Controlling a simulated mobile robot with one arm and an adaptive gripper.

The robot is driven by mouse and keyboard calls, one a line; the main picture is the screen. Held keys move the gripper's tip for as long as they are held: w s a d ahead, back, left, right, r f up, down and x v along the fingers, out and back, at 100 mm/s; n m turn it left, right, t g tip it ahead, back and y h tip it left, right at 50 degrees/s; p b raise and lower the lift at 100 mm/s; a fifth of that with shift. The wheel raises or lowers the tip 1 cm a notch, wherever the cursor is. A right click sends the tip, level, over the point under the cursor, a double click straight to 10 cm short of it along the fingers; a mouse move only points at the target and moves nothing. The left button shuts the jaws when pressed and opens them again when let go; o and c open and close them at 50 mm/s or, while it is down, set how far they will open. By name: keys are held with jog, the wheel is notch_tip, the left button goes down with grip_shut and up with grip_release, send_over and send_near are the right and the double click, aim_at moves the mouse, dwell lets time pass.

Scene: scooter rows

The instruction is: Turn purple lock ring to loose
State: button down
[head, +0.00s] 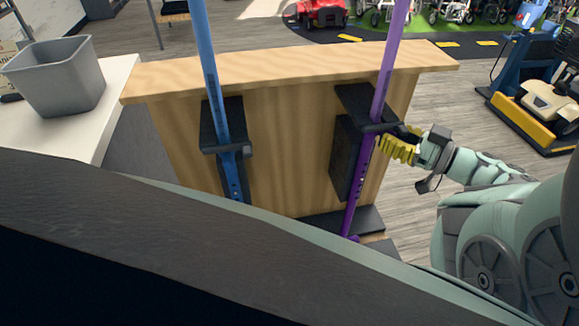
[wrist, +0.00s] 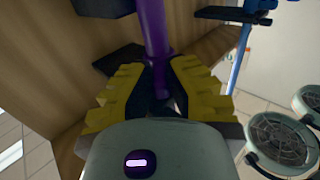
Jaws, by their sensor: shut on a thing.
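A purple pole (head: 395,45) stands upright, leaning slightly, in a black holder on the right part of a wooden stand. My gripper (head: 392,146), with yellow fingers, reaches in from the right and is shut around the pole at the holder's height. In the wrist view my gripper (wrist: 158,88) has one yellow finger on each side of the purple pole (wrist: 153,30). The purple lock ring is mostly hidden between the fingers, so I cannot read whether it is tight or loose.
A blue pole (head: 208,50) stands in a second black holder (head: 222,130) to the left. The wooden stand (head: 270,150) is close behind both poles. A grey bin (head: 58,75) sits on a white counter at the left. Open floor lies to the right.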

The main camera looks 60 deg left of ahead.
jog(key=shift+w+a+f+n+g+h+b, duration=0.15)
jog(key=shift+n+g+h+b, duration=0.15)
jog(key=shift+n+g+b, duration=0.55)
jog(key=shift+b, duration=0.5)
jog(key=shift+m, duration=0.25)
jog(key=c, duration=0.9)
grip_release()
jog(key=shift+c, duration=0.2)
jog(key=v, duration=0.7)
jog(key=shift+w+d, duration=0.15)
jog(key=shift+d, duration=0.1)
